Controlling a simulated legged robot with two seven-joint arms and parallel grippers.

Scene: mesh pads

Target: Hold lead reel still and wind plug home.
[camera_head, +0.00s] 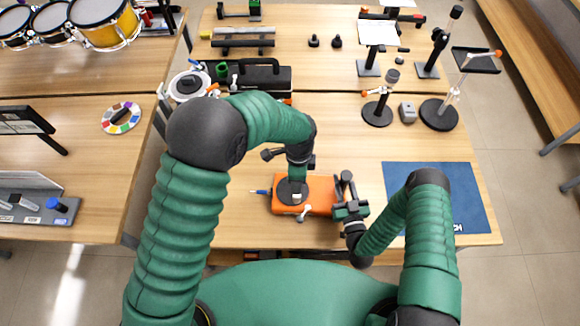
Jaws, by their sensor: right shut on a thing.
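The lead reel is an orange block (318,193) with a dark round drum (291,191) on its left part, lying near the front edge of the table. A small light handle-like part sticks out at its front. A thin plug with a blue part (260,192) extends from its left side. My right gripper (343,206) is shut on the right end of the lead reel. My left gripper (295,182) points down over the drum. Its fingertips are hidden by its own wrist, so I cannot tell whether it touches the drum or is open.
The table's middle is clear. A gap separates the left table, which holds a coloured ring (122,105).

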